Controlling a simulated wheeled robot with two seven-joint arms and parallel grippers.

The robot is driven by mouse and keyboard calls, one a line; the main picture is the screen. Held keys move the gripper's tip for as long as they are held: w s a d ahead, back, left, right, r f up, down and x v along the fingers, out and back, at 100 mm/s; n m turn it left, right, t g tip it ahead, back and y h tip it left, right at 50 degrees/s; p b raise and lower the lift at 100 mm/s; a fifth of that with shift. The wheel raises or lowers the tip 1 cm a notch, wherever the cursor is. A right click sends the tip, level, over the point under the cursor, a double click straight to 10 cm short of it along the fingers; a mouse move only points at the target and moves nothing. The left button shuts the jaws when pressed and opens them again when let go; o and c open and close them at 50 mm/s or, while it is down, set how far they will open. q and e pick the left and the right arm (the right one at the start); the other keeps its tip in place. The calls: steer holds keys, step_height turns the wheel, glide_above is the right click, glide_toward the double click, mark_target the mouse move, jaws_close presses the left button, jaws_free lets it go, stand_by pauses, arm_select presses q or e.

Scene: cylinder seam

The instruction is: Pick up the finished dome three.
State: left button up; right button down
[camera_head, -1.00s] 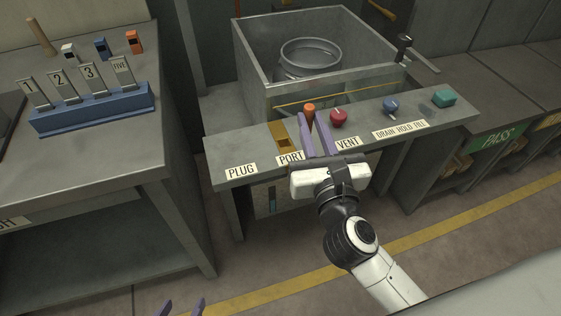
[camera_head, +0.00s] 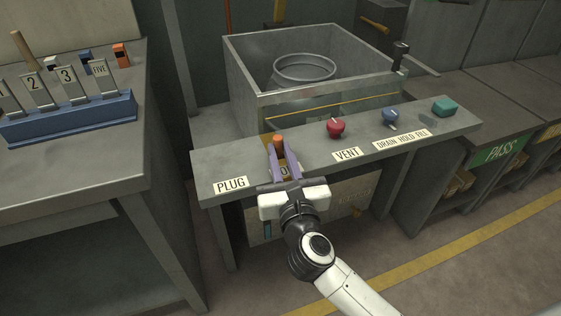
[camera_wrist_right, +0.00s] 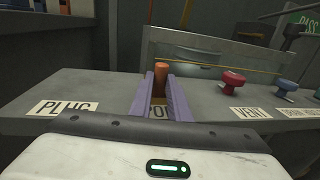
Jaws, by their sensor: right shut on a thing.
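My right gripper (camera_head: 284,160) is at the front panel, its purple fingers shut on an orange plug (camera_head: 278,140). The plug is at the brass port plate (camera_head: 267,143); the fingers hide whether it is seated. The wrist view also shows the plug (camera_wrist_right: 160,74) between the fingertips (camera_wrist_right: 160,90), with the PORT label partly covered. I cannot make out any dome marked three. A tag reading 3 (camera_head: 68,77) stands in the blue rack (camera_head: 70,122) at the left. My left gripper is not in view.
Behind the panel stands an open grey tank (camera_head: 245,65) with a metal ring (camera_head: 304,68) inside. A PASS shelf (camera_head: 498,150) is at the right.

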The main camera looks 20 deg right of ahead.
steer(key=shift+f, duration=0.1)
steer(key=shift+f, duration=0.25)
steer(key=c, duration=1.7)
jaws_free()
steer(key=shift+r, duration=0.1)
steer(key=shift+o, duration=0.2)
